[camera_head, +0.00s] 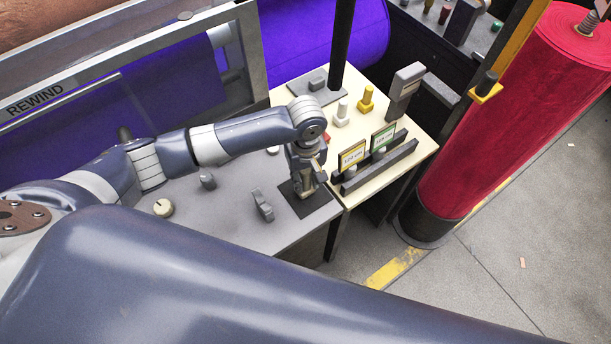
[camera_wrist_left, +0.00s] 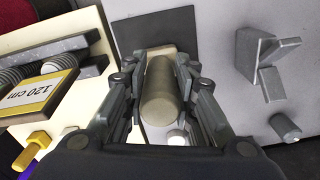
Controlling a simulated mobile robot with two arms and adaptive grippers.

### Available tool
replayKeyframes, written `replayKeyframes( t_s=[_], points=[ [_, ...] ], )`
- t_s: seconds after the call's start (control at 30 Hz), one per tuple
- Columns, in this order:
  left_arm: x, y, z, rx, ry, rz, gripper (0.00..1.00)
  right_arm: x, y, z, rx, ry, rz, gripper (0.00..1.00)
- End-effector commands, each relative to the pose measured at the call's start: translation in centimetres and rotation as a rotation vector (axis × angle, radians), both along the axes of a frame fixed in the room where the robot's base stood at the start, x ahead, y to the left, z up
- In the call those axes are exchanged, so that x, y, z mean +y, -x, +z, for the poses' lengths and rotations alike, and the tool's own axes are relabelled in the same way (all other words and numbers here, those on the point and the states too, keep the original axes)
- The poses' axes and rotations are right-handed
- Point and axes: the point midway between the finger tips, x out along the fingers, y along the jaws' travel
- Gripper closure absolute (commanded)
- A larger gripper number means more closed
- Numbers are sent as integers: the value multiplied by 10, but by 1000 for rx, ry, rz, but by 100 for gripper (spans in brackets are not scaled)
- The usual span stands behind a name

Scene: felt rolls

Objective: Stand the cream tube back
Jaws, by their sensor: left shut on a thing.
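My left gripper (camera_head: 308,188) is shut on a cream tube, over the dark square mat (camera_head: 318,208) at the right end of the grey worktop. In the left wrist view the cream tube (camera_wrist_left: 160,95) is a dull beige cylinder between both fingers (camera_wrist_left: 160,85), its round end toward the camera. The mat (camera_wrist_left: 165,22) shows just beyond it. In the head view the fingers mostly hide the tube. I cannot tell whether its lower end touches the mat. My right gripper is not in view.
A cream side table (camera_head: 410,140) adjoins the worktop, with a slotted dark rail (camera_head: 385,165) holding a yellow-framed card (camera_head: 352,156) and a green-framed card (camera_head: 383,139). A white peg (camera_head: 342,114) and yellow peg (camera_head: 366,99) stand behind. A grey lever (camera_head: 262,205) sits left of the mat.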

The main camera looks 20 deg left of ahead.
Motion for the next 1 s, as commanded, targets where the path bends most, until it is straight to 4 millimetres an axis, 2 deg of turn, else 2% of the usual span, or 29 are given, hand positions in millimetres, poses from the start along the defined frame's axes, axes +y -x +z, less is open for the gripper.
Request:
replayKeyframes(
  t_s=[0.67, 0.7, 0.77, 1.0],
  points=[
    [0, 0, -10, 0, 1, 0, 100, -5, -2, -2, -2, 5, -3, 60],
    [0, 0, -9, -1, 1, 0, 66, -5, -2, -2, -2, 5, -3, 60],
    [0, 0, -9, -1, 1, 0, 52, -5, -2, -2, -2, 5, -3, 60],
    [0, 0, -9, 0, 0, 0, 52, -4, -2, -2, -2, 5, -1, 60]
  ],
)
